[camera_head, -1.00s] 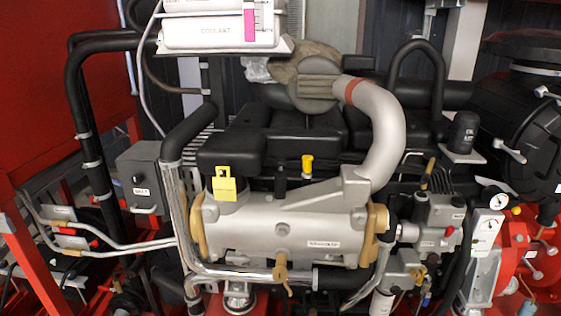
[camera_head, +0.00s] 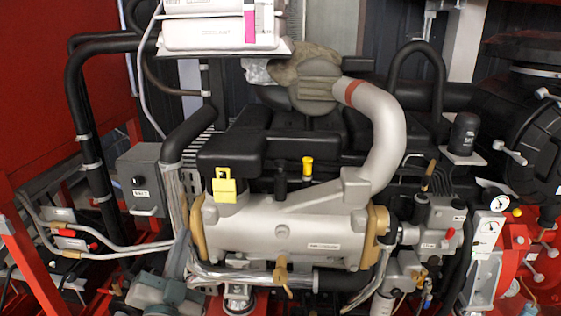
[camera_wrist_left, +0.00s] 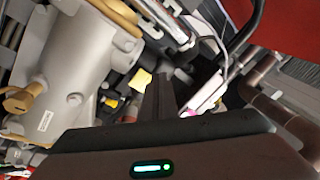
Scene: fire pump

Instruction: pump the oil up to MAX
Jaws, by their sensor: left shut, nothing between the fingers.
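My right gripper is out of view.
Black and silver pipes crowd the left side around a grey box (camera_head: 141,185). A yellow tag (camera_head: 224,185) and yellow cap (camera_head: 307,165) sit above the cylinder. Round gauges (camera_head: 499,203) stand at right. A red frame (camera_head: 35,260) edges the left. Little free room shows.

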